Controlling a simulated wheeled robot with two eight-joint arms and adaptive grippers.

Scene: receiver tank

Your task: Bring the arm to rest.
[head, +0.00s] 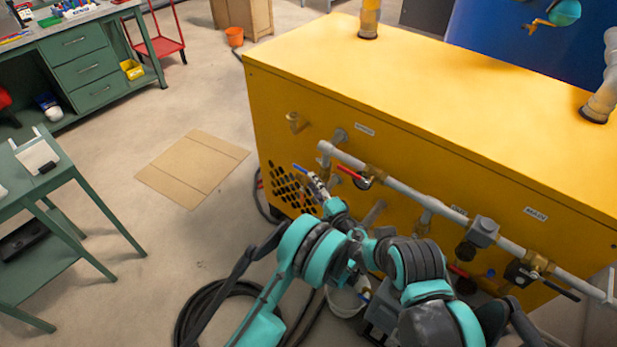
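My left arm comes in from the lower left with teal and dark links. Its gripper (319,186) is at the front of the yellow tank unit (400,130), close to a blue lever (300,169) and below the grey pipe. The fingers are small here, and I cannot tell whether they are open or on something. My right arm (425,275) comes in from the lower right, folded in front of the unit. Its gripper does not show clearly behind the links.
A grey pipe (400,188) with valves and a red handle (350,174) runs along the unit's front. A black hose (215,300) and a white bucket (348,299) are on the floor. Flat cardboard (192,167) lies left. A green table (50,190) stands farther left.

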